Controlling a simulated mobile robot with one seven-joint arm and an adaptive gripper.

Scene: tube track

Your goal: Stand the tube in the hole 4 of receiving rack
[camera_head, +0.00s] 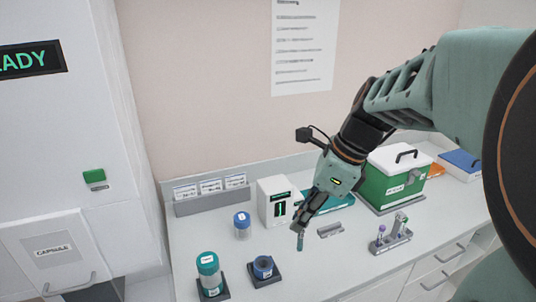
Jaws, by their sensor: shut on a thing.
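My gripper (299,229) is shut on a small greenish tube (300,243). The tube hangs below the fingertips, roughly upright, over the middle of the counter; I cannot tell its height above it. A grey rack (391,242) stands to the right on the counter and holds a few tubes, one with a purple cap. A small, low grey holder (330,230) lies between my gripper and that rack. I cannot read hole numbers, or tell from labels which one is the receiving rack.
A white device (277,200) stands behind my gripper, beside a teal tray (341,201). A green box (393,188) with a white lid is at the back right. A blue-capped jar (242,226), a teal container (208,268) and a dark blue ring-shaped piece (263,266) stand left. The front counter is clear.

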